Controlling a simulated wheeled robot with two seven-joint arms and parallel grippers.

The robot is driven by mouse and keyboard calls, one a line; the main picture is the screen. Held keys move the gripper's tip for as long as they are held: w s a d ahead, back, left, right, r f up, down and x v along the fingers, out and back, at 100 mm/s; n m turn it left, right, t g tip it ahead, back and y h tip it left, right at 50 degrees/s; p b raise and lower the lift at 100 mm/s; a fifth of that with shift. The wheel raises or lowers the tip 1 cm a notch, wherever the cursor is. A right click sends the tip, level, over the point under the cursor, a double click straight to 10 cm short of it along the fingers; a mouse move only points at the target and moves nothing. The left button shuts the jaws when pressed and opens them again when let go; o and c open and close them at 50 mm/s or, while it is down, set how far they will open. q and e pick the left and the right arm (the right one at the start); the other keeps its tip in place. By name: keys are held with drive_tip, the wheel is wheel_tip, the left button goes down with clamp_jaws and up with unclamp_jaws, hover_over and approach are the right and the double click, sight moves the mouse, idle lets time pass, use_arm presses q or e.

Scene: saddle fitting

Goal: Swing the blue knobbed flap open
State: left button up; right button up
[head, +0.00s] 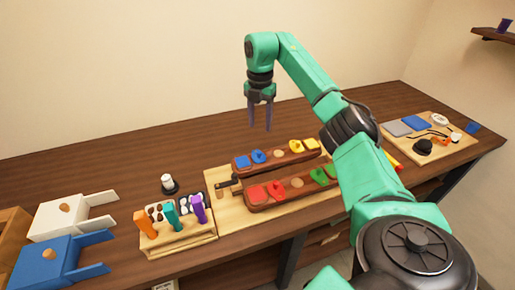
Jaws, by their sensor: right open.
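A blue piece with a round wooden knob (46,262) lies at the front left of the table, with two blue prongs reaching right. I cannot tell whether it is hinged or shut. My right gripper (260,127) hangs with its fingers pointing down, open and empty, above the middle of the table. It is far to the right of the blue knobbed piece and touches nothing. My left gripper is not in view.
A similar white knobbed piece (62,218) lies behind the blue one. A wooden block (180,241) holds several coloured handles. Two wooden bars (297,186) with coloured pieces lie on a pale board (226,203). Another board (457,147) lies right. The back left table (110,165) is clear.

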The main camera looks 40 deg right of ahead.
sight(259, 152)
wheel_tip(259, 152, down, 12)
drive_tip(key=shift+w+p, duration=0.1)
drive_tip(key=shift+p, duration=0.95)
clamp_jaws()
